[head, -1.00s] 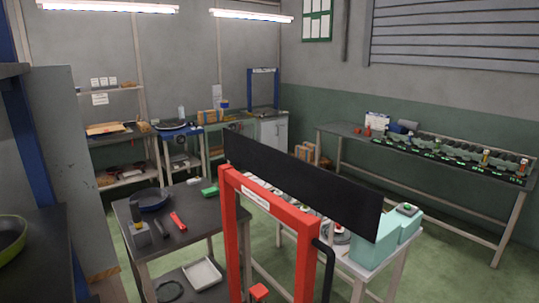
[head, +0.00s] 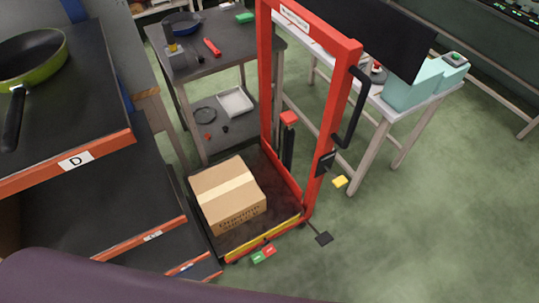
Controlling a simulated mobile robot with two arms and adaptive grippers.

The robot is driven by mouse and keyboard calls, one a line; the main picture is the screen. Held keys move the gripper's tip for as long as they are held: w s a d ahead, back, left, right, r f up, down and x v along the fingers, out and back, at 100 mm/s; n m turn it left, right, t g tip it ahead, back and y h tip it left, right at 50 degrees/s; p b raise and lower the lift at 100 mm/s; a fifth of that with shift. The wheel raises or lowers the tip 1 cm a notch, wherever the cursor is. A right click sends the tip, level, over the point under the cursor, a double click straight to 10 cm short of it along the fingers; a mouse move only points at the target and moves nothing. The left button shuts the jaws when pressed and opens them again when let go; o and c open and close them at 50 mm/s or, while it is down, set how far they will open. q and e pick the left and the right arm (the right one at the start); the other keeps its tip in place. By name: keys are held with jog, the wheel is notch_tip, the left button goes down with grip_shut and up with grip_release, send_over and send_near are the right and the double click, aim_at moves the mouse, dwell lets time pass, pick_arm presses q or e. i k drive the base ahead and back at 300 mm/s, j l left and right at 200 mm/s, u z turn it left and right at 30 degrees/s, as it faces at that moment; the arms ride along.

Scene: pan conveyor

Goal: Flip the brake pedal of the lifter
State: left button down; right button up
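The lifter (head: 349,48) is a red upright frame with a black handle on its right side and a low dark platform. A taped cardboard box (head: 228,194) lies on the platform. Low at the front edge of the lifter is a pair of small pedals, one green (head: 257,258) and one red (head: 270,249). Neither of my grippers is in view.
A shelf rack (head: 75,158) with orange edges and a green pan (head: 32,58) stands close at the left. A dark table (head: 232,55) is behind the lifter, and a conveyor table with a teal box (head: 412,92) is to its right. The green floor at the right front is clear.

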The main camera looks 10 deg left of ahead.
aim_at(270, 250)
jog(key=k+j+u, duration=0.1)
jog(key=k+u, duration=0.15)
jog(key=k, duration=0.8)
